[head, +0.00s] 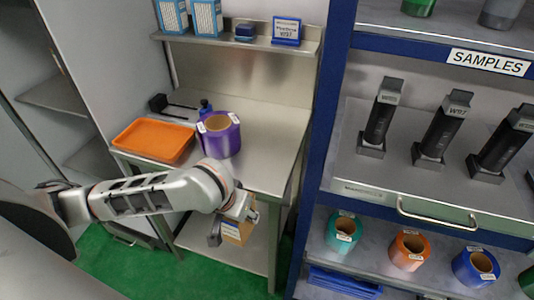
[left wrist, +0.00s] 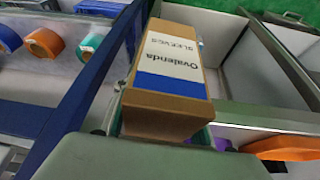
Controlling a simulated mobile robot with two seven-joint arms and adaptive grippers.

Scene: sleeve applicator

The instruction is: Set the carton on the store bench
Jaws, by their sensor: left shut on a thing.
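The carton (left wrist: 168,72) is a brown box with a white and blue label reading "Ovalenda SLEEVES". My left gripper (head: 233,225) is shut on it. In the head view the carton (head: 238,232) is partly hidden by the gripper and appears at the front edge of the steel bench (head: 262,160), low by its right front corner. I cannot tell its exact gap to the bench. My right gripper is not in view.
On the bench are an orange tray (head: 153,140), a purple roll (head: 219,135), a small blue bottle (head: 205,108) and a black device (head: 158,103). The bench top's right part is clear. A blue-framed sample rack (head: 325,110) stands close on the right.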

